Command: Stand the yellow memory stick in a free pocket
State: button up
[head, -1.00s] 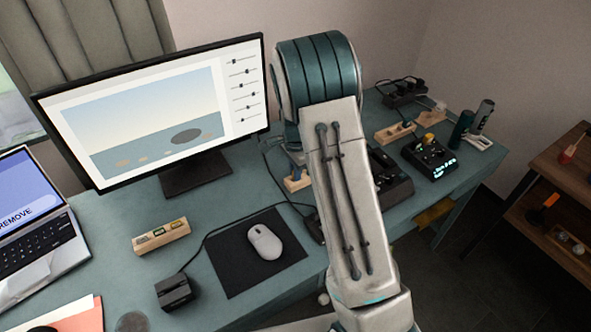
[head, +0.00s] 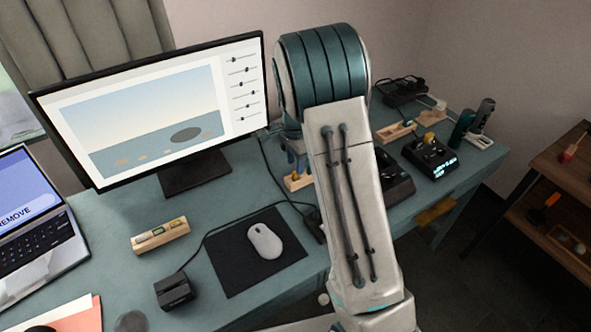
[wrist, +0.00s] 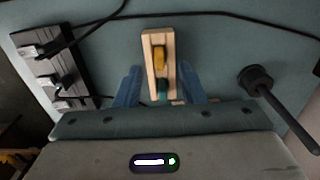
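In the wrist view a pale wooden block (wrist: 149,38) lies between and ahead of my fingers. A yellow piece (wrist: 159,58), which looks like the yellow memory stick, sits in its slot line. A teal piece (wrist: 162,87) sits nearer to me in the same line. My gripper (wrist: 158,72) has its two blue fingers spread apart, with clear gaps to the yellow piece on both sides, so it looks open and empty. In the head view my arm hides most of the gripper. A small wooden block (head: 298,183) shows just left of the arm; I cannot tell if it is the same block.
A black power strip (wrist: 52,68) with plugs and a dark round base with a rod (wrist: 256,80) flank the block. Another wooden block with small pieces (head: 160,236), a mouse (head: 265,241), a monitor (head: 150,110) and a laptop (head: 35,230) stand on the teal desk (head: 215,180).

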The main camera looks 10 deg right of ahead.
notch_tip(320, 180, up, 10)
jog(key=shift+f, duration=0.25)
dwell(0.4)
jog(key=s+r+n+t, duration=0.1)
jog(key=s+r+n, duration=0.2)
jog(key=s+n, duration=0.4)
jog(key=s+r+n+t, duration=0.1)
jog(key=s+r+n, duration=0.2)
jog(key=s, duration=1.7)
jog(key=shift+s+r+n+t+p, duration=0.25)
jog(key=shift+n+t+p, duration=0.15)
jog(key=shift+n, duration=1.7)
